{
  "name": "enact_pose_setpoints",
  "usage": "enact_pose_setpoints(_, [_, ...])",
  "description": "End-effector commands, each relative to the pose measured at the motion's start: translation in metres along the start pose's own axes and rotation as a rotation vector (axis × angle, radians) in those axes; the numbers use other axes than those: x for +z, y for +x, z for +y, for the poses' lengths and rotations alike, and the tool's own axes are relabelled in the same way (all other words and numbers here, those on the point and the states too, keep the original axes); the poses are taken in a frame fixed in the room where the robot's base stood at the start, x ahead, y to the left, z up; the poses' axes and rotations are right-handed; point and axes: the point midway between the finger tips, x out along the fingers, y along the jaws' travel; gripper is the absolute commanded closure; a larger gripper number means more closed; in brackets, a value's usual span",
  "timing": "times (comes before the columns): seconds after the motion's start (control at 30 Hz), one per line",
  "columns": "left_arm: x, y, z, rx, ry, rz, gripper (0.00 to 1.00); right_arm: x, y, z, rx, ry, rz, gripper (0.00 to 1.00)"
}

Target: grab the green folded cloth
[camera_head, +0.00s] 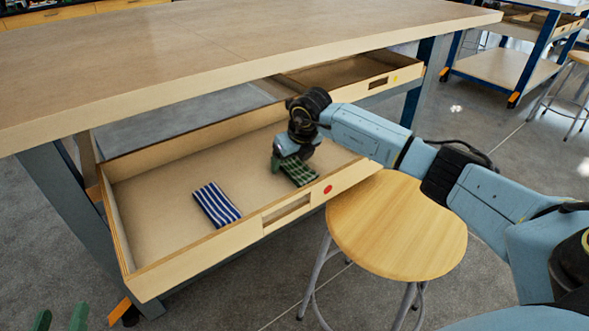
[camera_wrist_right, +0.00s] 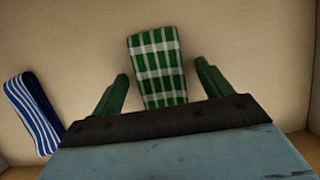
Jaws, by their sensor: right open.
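The green and white checked folded cloth (camera_head: 298,170) lies in the right part of the open drawer, partly hidden by my right gripper (camera_head: 290,158). In the right wrist view, the cloth (camera_wrist_right: 156,66) lies between the two green fingers of my open right gripper (camera_wrist_right: 160,75). Its far end reaches past the fingertips, and a gap shows on each side of it. I cannot tell how high the fingers are above the drawer floor. My left gripper (camera_head: 60,317) shows only as two green fingertips, apart and empty, at the bottom left of the head view.
A blue and white striped cloth (camera_head: 217,204) lies left of the green one in the same drawer (camera_head: 150,274). The table top (camera_head: 200,60) overhangs the drawer's back. A round wooden stool (camera_head: 397,228) stands close to the drawer's front right. A second drawer (camera_head: 345,72) is open farther back.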

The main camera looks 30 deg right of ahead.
Motion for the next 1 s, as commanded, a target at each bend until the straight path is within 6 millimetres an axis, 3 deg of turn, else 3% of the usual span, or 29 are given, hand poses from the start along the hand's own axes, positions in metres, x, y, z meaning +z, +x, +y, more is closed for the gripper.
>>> enact_pose_setpoints(0.2, [-0.0005, 0.0, 0.0001, 0.0, 0.0, 0.001, 0.64, 0.0003, -0.0003, 0.0, 0.0, 0.0, -0.001, 0.24])
enact_pose_setpoints(0.57, [-0.0001, 0.0001, -0.0002, -0.001, 0.001, -0.001, 0.64, 0.0003, -0.0004, -0.0001, 0.0, 0.0, -0.001, 0.7])
enact_pose_setpoints(1.0, [0.0064, -0.0009, -0.0013, -0.003, 0.001, -0.047, 0.64, 0.003, -0.0064, -0.0001, 0.0, 0.001, -0.002, 0.7])
